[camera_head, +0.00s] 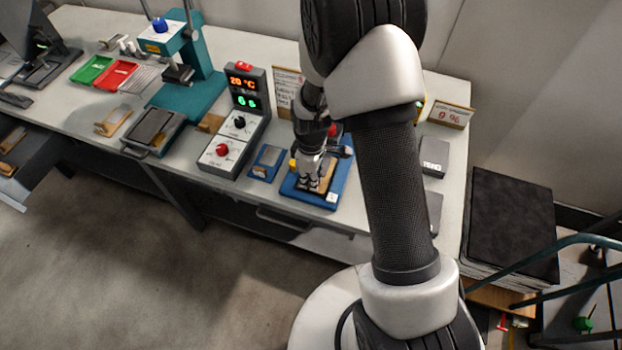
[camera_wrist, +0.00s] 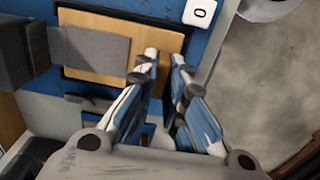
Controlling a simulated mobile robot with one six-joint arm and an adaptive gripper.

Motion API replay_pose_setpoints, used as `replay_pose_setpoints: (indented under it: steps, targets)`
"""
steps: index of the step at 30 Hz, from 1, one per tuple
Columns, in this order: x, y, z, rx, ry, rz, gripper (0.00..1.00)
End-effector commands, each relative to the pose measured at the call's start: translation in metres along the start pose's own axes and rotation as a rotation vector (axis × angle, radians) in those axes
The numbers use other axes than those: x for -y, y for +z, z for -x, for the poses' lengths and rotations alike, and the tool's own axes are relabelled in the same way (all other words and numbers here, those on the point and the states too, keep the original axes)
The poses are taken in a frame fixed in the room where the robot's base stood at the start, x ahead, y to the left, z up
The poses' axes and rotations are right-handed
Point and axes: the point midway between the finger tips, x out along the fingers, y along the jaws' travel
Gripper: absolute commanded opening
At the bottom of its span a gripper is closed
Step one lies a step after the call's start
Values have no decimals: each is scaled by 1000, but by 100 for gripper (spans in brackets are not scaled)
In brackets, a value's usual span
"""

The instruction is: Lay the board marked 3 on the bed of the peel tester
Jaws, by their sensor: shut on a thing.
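The board (camera_wrist: 92,27) is light wood with a grey strip (camera_wrist: 88,54) across it. In the wrist view it lies over the blue bed (camera_wrist: 209,43) of what looks like the peel tester; I cannot tell whether it rests flat on it. No number 3 shows on it. My gripper (camera_wrist: 165,72) is shut at the board's right end, with the fingertips close together; the contact is partly hidden. In the head view my gripper (camera_head: 312,180) points down over the blue base (camera_head: 340,178), with the board (camera_head: 325,180) below it.
A control box (camera_head: 235,125) with lit readouts and a small blue tray (camera_head: 267,162) stand left of the blue base. A teal press (camera_head: 185,95) and another wood board (camera_head: 113,120) are farther left. A grey block (camera_head: 435,157) stands to the right. A white tag reading 0 (camera_wrist: 199,12) sits beside the board.

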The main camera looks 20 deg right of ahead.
Motion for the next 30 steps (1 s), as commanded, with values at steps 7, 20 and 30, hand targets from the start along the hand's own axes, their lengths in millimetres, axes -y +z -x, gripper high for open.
replay_pose_setpoints:
  steps: [7, 20, 30]
  targets:
    - [0, 0, -2, 0, 0, 0, 0]
    - [0, 0, -1, 0, 0, 0, 31]
    - [-1, 0, 12, -2, 2, 0, 31]
